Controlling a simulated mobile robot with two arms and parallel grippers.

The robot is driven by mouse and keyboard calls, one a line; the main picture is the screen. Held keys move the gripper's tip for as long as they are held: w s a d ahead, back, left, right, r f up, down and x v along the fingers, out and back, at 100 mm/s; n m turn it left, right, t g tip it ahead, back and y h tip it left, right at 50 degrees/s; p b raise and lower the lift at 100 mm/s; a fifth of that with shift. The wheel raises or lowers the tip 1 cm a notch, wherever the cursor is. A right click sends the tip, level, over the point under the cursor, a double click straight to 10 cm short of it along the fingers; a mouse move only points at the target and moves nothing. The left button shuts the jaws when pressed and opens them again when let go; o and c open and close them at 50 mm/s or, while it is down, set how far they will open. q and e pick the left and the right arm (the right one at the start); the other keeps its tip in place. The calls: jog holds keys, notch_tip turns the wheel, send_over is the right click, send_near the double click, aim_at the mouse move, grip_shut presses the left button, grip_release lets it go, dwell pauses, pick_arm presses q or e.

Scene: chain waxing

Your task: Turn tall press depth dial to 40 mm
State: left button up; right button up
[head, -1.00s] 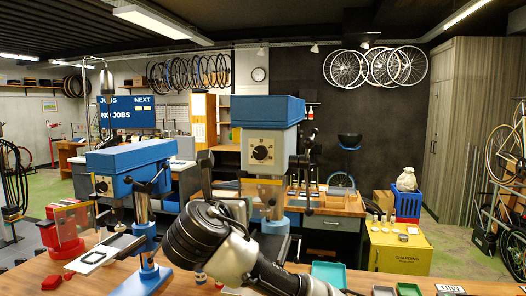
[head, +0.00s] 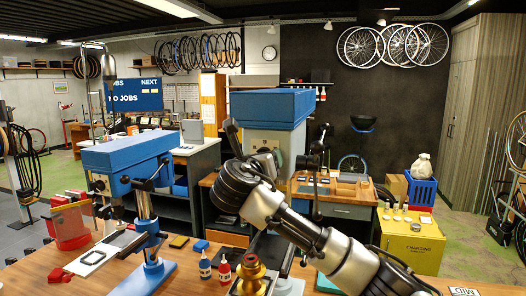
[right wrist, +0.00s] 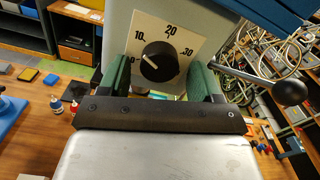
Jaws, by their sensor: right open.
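The tall press (head: 268,108) has a blue top and grey head at the centre of the head view. In the right wrist view its depth dial (right wrist: 159,62) is a round black knob on a pale plate (right wrist: 180,28) marked 0, 10, 20 and 30. My left gripper is out of view.
A shorter blue press (head: 128,153) stands to the left on the wooden bench. A black-knobbed lever (right wrist: 290,92) sticks out right of the dial. Small bottles (head: 205,266) and a brass-coloured part (head: 251,271) stand on the bench below my arm. A yellow cabinet (head: 410,245) is at right.

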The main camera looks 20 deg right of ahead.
jog(key=shift+a+r, duration=0.1)
jog(key=shift+r, duration=0.05)
jog(key=shift+w, duration=0.1)
jog(key=shift+c, duration=1.8)
jog(key=c, duration=0.6)
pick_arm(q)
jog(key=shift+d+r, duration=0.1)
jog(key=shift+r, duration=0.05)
